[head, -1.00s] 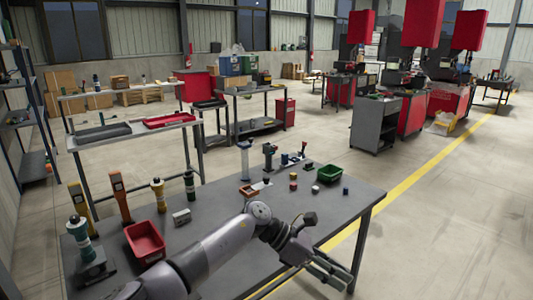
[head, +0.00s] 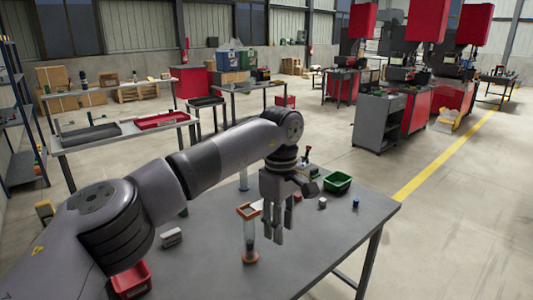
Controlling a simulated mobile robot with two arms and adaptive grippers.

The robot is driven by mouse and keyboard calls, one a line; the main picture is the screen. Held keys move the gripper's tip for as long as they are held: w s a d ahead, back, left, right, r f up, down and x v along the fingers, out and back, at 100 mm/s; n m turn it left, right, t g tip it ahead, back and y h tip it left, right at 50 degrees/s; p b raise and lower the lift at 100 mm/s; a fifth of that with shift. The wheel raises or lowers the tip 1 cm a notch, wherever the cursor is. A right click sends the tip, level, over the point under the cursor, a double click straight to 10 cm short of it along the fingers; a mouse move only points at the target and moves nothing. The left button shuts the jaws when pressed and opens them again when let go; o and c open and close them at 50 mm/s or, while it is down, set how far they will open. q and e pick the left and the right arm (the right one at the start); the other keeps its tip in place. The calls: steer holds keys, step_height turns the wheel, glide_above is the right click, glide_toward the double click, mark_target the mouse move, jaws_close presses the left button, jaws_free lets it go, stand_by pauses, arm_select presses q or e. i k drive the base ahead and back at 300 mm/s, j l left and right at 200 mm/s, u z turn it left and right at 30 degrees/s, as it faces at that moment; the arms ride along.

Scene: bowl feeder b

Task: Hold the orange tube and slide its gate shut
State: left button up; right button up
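The orange tube (head: 249,236) stands upright on the grey table, with a clear body, an orange open top and an orange round base. My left gripper (head: 278,236) hangs fingers-down just to the right of the tube. Its fingers are spread apart with nothing seen between them, and a narrow gap shows between them and the tube. The gate cannot be made out clearly at this size. My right gripper is not in view.
A green bin (head: 338,181), a white piece (head: 322,202) and a blue cylinder (head: 355,203) are on the table (head: 330,245) to the right. A grey block (head: 171,237) and a red bin (head: 130,283) lie left, partly near my arm. The front right of the table is clear.

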mark_target(258, 205)
steer(key=i, duration=0.9)
